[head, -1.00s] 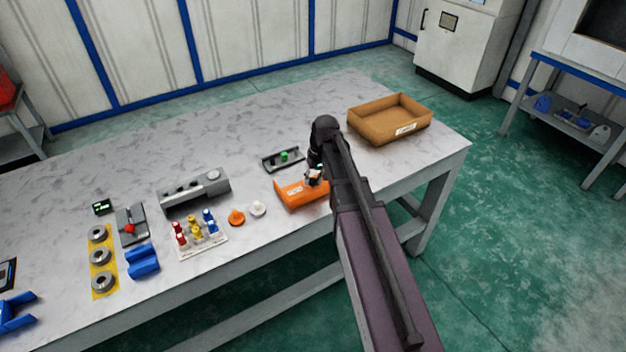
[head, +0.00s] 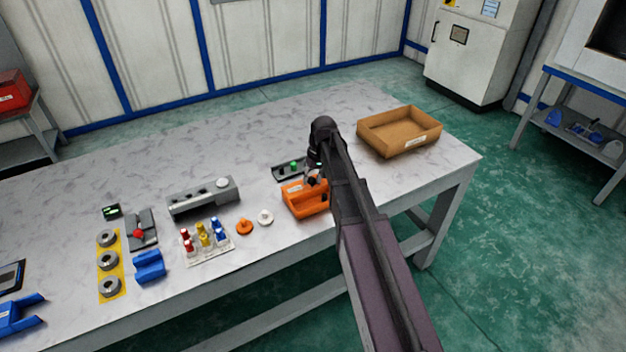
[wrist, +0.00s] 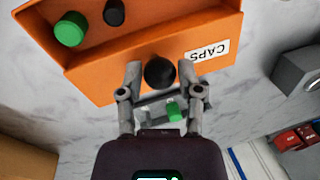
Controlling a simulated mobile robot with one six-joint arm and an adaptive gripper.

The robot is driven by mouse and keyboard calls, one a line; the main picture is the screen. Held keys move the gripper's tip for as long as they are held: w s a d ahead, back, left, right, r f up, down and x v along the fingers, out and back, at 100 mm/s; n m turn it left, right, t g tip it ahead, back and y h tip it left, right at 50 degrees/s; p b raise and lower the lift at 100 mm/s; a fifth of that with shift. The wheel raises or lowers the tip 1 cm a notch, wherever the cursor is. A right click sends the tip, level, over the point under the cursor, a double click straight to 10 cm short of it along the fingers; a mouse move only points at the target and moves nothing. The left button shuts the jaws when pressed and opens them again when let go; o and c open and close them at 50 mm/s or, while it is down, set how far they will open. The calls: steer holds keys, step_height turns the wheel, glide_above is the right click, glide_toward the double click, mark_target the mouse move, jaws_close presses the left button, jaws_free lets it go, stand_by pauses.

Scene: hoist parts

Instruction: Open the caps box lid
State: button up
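The orange caps box (head: 308,205) stands near the table's front edge. Its lid (head: 294,187), with a white label, is raised and tilted up at the back in the head view. In the wrist view the lid (wrist: 215,28) shows its CAPS label and a black round knob (wrist: 160,73). The box's inside shows past it, with a green cap (wrist: 70,28) and a black cap (wrist: 114,12). My gripper (wrist: 160,70) has one finger close on each side of the knob and appears shut on it. In the head view my gripper (head: 314,178) is partly hidden by my arm.
A dark tray with a green part (head: 291,167) lies just behind the box. A brown bin (head: 398,130) stands to the right. An orange cap (head: 244,227), a white cap (head: 265,217) and a rack of coloured pegs (head: 206,238) are to the left.

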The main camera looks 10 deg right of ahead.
steer(key=shift+o, duration=1)
steer(key=shift+s, duration=0.2)
